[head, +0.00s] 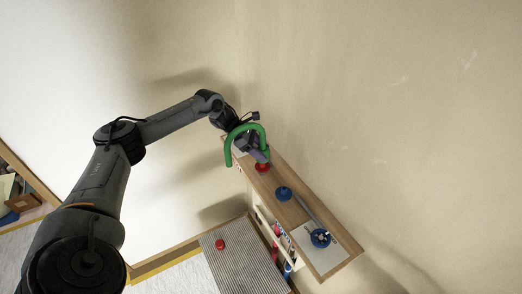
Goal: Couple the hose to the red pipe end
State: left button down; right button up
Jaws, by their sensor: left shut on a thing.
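A green hose (252,127), bent in an arch, is held at the far end of the wooden shelf. My left gripper (262,152) is shut on the hose near its right end. The hose's left end hangs free beside the shelf's left edge. The red pipe end (262,167) sits on the shelf just below the gripper in the picture. The gripper partly covers the space between them, so I cannot tell whether hose and red pipe touch. A blue pipe end (284,193) stands nearer on the shelf. My right gripper is not in view.
The narrow wooden shelf (339,246) stands along the wall. Below are bottles on a lower rack and a red object (220,244) on a striped grey mat (240,270).

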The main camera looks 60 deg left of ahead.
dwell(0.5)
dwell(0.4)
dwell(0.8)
pick_arm(q)
jog(key=shift+f+b, duration=0.65)
jog(key=shift+b, duration=0.1)
jog(key=shift+f+b, duration=1)
jog(key=shift+f, duration=0.35)
jog(key=shift+c, duration=1.2)
grip_release()
